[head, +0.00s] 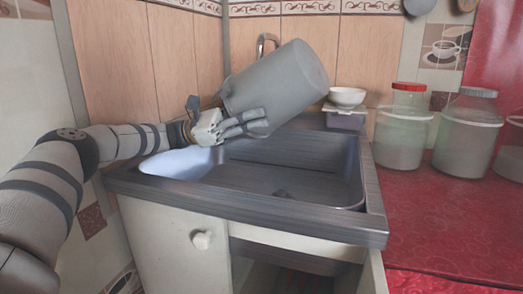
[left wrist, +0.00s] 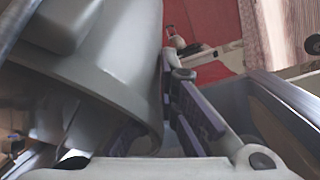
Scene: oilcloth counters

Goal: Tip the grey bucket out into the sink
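The grey bucket (head: 280,82) is held up over the sink (head: 280,178), strongly tilted. Its closed base points up and right, and its mouth end is low and to the left. My left gripper (head: 238,122) is at the bucket's lower rim. In the left wrist view the bucket (left wrist: 120,60) fills the left side, and its rim passes between the fingers of my left gripper (left wrist: 160,125), which are closed on it. A smooth pale blue patch (head: 178,163) shows at the sink's left end; I cannot tell whether it is liquid. My right gripper is not in view.
A tap (head: 265,42) stands behind the bucket. A white bowl (head: 347,96) sits on a grey container (head: 345,118) at the sink's back right corner. Lidded jars (head: 402,135) stand on the red counter (head: 440,225), whose front part is clear. Tiled walls close the left and back.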

